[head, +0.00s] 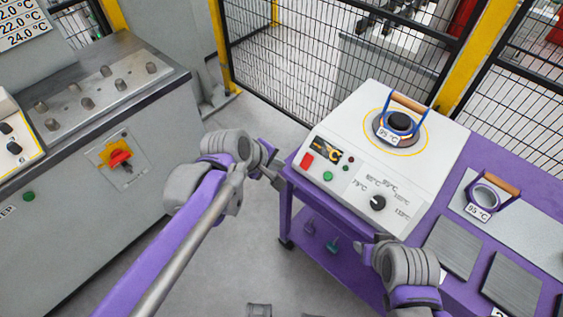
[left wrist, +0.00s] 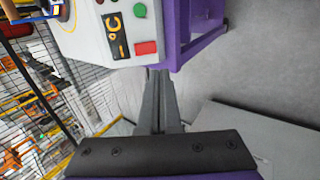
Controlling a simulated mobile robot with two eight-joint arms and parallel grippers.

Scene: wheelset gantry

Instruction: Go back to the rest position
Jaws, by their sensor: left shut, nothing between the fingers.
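My left gripper (head: 277,181) is shut and empty, in front of the near left corner of the purple cart. Its two grey fingers lie together in the left wrist view (left wrist: 160,85), pointing at the cart's edge, with nothing between them. My right gripper (head: 368,247) is beside the front of the cart, low at the right. Its fingers are small and partly hidden by its wrist, so I cannot tell whether they are open.
The purple cart (head: 465,165) carries a white heater box (head: 335,190) with a dial (head: 378,203), a ring with a wooden handle (head: 398,122) on top, and a second handled ring (head: 486,195). A grey cabinet (head: 75,235) stands left. Grey floor (head: 235,270) lies between. Black mesh fence (head: 290,60) stands behind.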

